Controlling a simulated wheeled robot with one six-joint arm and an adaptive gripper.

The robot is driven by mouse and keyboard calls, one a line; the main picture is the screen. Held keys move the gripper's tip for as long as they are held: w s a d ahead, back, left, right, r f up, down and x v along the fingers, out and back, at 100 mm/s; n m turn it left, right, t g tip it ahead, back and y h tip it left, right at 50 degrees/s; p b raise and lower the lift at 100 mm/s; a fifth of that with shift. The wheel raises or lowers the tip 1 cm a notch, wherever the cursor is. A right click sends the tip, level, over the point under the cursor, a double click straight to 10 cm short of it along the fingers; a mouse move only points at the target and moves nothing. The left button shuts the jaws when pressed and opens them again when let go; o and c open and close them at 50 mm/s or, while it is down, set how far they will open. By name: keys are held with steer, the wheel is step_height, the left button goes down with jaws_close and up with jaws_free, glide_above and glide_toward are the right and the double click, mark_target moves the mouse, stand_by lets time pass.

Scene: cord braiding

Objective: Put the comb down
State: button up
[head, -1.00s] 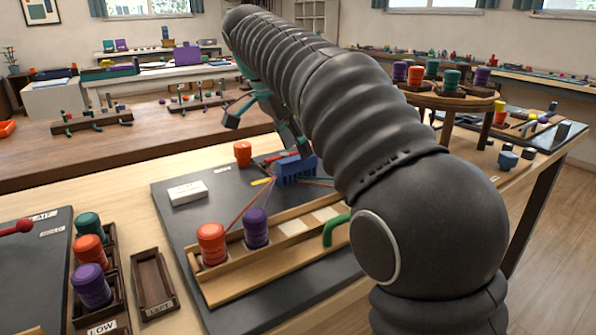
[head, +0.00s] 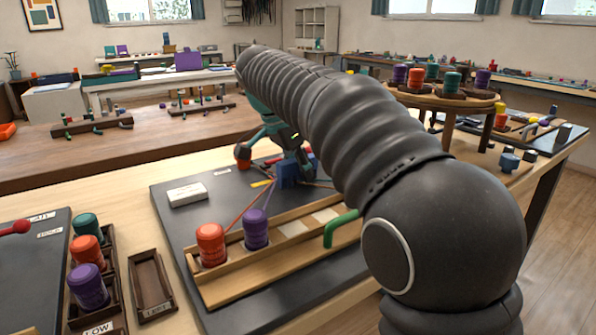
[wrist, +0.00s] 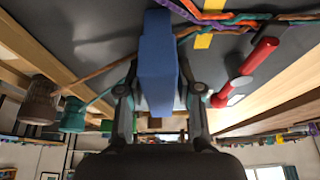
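The blue comb (head: 288,173) is at the far part of the dark board (head: 180,228). Part of the comb is hidden behind the fingers in the head view.
Coloured cords (wrist: 235,18) and a red-handled tool (wrist: 248,70) lie close to the comb. A white block (head: 187,194) and a wooden rail (head: 285,250) with orange and purple spools are nearer.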

jaws_close()
steer(key=shift+r, duration=0.75)
steer(key=r, duration=0.3)
steer(key=shift+s+d+p, duration=0.2)
steer(key=shift+d+p, duration=0.1)
steer(key=shift+p, duration=0.05)
steer(key=s+d+r, duration=0.6)
steer(key=d, duration=0.2)
steer(key=shift+s+d+r, duration=0.3)
steer(key=shift+s+d, duration=0.05)
